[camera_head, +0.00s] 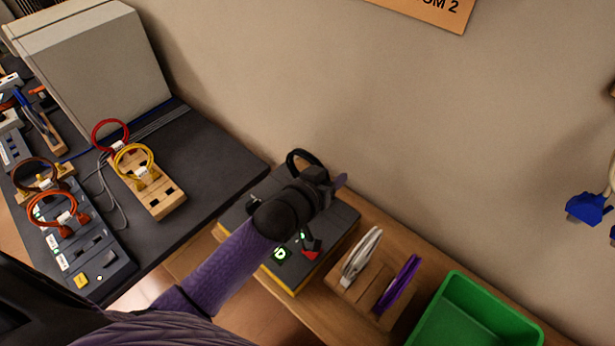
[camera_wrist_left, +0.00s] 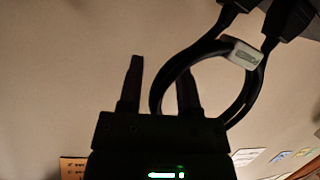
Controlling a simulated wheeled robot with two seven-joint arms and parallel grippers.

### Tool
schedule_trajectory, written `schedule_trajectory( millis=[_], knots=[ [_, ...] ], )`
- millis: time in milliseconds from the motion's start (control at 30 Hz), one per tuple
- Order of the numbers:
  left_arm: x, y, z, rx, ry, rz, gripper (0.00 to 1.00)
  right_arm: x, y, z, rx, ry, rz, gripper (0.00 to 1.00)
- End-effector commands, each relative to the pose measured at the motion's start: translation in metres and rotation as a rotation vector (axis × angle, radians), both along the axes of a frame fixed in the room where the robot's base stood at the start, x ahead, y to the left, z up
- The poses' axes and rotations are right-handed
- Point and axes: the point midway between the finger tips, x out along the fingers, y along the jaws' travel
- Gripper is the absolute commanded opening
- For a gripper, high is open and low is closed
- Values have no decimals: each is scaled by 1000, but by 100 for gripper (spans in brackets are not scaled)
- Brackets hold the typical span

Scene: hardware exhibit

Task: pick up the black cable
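The black cable (camera_head: 303,156) is a loop standing on the dark box with a yellow lower edge (camera_head: 343,222), just behind my left gripper (camera_head: 338,182) in the head view. In the left wrist view the cable (camera_wrist_left: 252,97) shows as a loop with a white label and dark plugs at the top right. My left gripper (camera_wrist_left: 162,68) is open there, its two fingers apart. One strand of the loop appears between the fingers, and the right finger overlaps the loop's inside. Whether they touch is unclear. My right gripper is not in view.
A wooden holder (camera_head: 348,291) with a white and a purple cable stands right of the box, then a green bin (camera_head: 470,312). Red (camera_head: 107,125) and yellow (camera_head: 133,152) cables sit on the left table. A wall rises behind.

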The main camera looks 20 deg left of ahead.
Motion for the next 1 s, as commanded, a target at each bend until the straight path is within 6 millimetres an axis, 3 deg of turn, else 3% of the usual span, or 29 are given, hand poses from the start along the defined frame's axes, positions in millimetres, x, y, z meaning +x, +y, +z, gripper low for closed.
schedule_trajectory(
  millis=[33, 200, 633, 900, 1000],
  knots=[
    [0, 0, 0, 0, 0, 0, 31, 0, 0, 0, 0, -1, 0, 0],
    [0, 0, 0, 0, 0, 0, 0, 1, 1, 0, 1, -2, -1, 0],
    [0, 0, 4, -1, -2, 0, 0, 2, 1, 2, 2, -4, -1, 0],
    [1, 0, 74, -1, -6, -1, 0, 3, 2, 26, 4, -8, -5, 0],
    [0, 0, 92, 0, -4, 0, 0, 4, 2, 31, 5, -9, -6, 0]
  ],
)
